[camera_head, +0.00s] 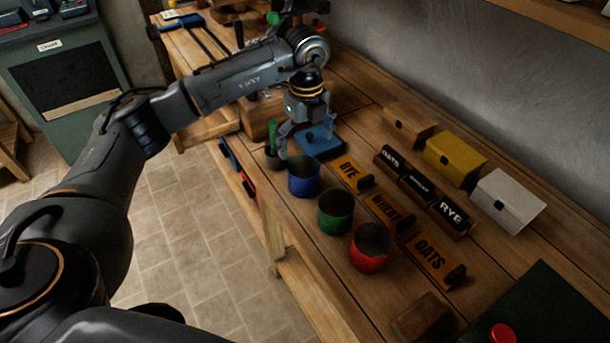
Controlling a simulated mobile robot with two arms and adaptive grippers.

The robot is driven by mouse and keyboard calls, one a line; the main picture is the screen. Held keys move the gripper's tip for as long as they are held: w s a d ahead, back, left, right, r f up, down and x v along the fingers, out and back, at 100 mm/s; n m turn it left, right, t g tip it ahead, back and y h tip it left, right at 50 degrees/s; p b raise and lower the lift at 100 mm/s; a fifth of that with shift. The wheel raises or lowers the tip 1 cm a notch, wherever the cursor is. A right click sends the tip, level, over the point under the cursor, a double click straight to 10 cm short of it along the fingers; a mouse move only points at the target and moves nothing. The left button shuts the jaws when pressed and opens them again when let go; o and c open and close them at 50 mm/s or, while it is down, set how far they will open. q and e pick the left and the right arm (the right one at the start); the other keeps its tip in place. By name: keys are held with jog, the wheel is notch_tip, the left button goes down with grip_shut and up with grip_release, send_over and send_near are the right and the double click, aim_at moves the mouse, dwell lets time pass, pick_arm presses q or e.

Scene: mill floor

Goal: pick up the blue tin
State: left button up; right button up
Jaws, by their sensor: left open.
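The blue tin (304,181) stands upright and open-topped on the wooden bench, at the far end of a row with a green tin (335,215) and a red tin (369,252). My left gripper (303,146) points down just behind and above the blue tin. Its fingers are spread and hold nothing. One finger is close to the tin's back left rim; I cannot tell whether it touches. My right gripper is not in view.
A small dark pot with a green handle (273,158) stands close left of the blue tin. A blue flat object (322,143) lies behind. Lettered wooden signs (384,211) line the tins' right side. Brown, yellow and white boxes (509,201) stand near the wall.

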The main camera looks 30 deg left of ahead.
aim_at(305, 164)
pick_arm(q)
notch_tip(305, 164, down, 5)
jog(key=shift+f+p, duration=0.2)
jog(key=shift+p, duration=0.2)
jog(key=shift+s+f+p, duration=0.2)
jog(key=shift+f+p, duration=0.1)
jog(key=shift+f, duration=0.25)
jog(key=f, duration=0.1)
jog(key=f+p, duration=0.1)
jog(key=f, duration=0.1)
jog(key=shift+s+a+f, duration=0.1)
jog(key=shift+s+f, duration=0.1)
jog(key=shift+f, duration=0.55)
jog(key=shift+c, duration=0.2)
jog(key=c, duration=1.3)
